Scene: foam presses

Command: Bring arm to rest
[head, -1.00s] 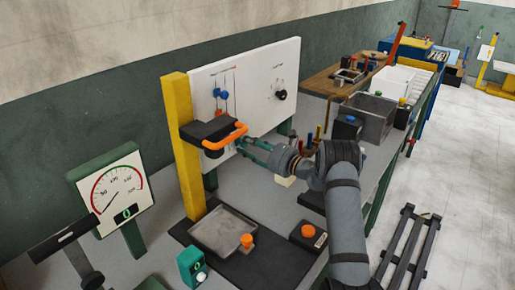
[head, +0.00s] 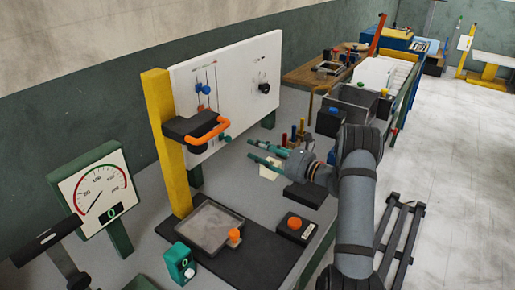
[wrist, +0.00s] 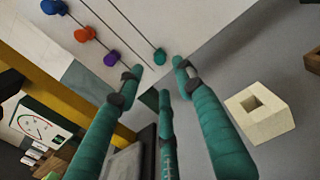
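My arm reaches in from the right in the head view. My gripper (head: 255,152) has green fingers that stand apart with nothing between them. It hangs above the grey bench, right of the press and clear of its orange handle (head: 207,134). In the wrist view, my gripper (wrist: 157,78) has its fingers spread in front of the white panel (wrist: 140,25). A cream block with a square hole (wrist: 257,112) lies to the right of the fingers. The same block (head: 268,171) shows in the head view, partly hidden below my gripper.
The yellow press post (head: 165,140) and a dial gauge (head: 95,197) stand at left. A black base with a grey tray (head: 207,229) and an orange-button box (head: 294,227) lie in front. Grey bin (head: 358,105) is behind my arm. A dark rack (head: 400,240) lies on the floor at right.

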